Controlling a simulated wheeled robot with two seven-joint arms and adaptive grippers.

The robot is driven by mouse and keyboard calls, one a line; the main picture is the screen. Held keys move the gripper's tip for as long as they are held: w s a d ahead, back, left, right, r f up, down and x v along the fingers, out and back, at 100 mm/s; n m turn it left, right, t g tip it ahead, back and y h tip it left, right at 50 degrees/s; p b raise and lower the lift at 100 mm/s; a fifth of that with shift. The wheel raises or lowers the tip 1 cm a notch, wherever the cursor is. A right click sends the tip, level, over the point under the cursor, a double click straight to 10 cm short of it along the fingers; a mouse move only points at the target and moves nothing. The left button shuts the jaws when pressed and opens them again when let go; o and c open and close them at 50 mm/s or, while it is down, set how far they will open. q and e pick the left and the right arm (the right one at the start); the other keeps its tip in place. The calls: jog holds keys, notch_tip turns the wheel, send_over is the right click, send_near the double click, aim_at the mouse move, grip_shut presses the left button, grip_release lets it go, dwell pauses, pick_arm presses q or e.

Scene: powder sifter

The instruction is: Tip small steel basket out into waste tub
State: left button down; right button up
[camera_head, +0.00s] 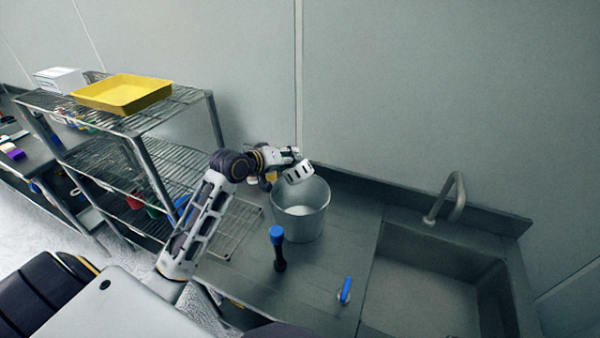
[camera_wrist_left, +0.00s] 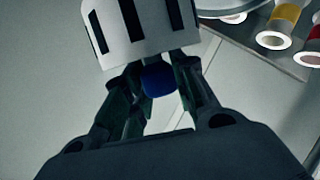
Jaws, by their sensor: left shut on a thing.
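The small steel basket (camera_head: 299,172), pale with dark slots, is tilted over the back rim of the waste tub (camera_head: 303,230). In the left wrist view the basket (camera_wrist_left: 140,38) fills the top middle. My left gripper (camera_head: 278,162) is beside it at the tub's upper left. In the left wrist view its fingers (camera_wrist_left: 158,82) are closed on the basket's blue handle. The tub is a grey metal bucket standing on the counter, with pale material inside. The basket's inside is hidden. My right gripper is not in view.
A wire rack (camera_head: 165,160) with a yellow tray (camera_head: 124,93) on top stands left of the tub. A black, blue-topped tool (camera_head: 278,248) stands in front of it. A sink (camera_head: 440,285) with a tap (camera_head: 455,195) and a blue-handled valve (camera_head: 344,291) lies to the right.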

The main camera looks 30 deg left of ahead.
pick_arm(q)
jog(key=shift+r+m+t+y, duration=0.3)
jog(key=shift+r+m+y, duration=0.45)
jog(key=shift+m, duration=0.35)
jog(key=shift+r+m+y, duration=0.3)
jog(key=shift+m+y, duration=0.15)
jog(key=shift+m, duration=0.15)
jog(key=shift+r+m+t+y, duration=0.6)
jog(key=shift+m+t+y, duration=0.15)
jog(key=shift+m, duration=0.45)
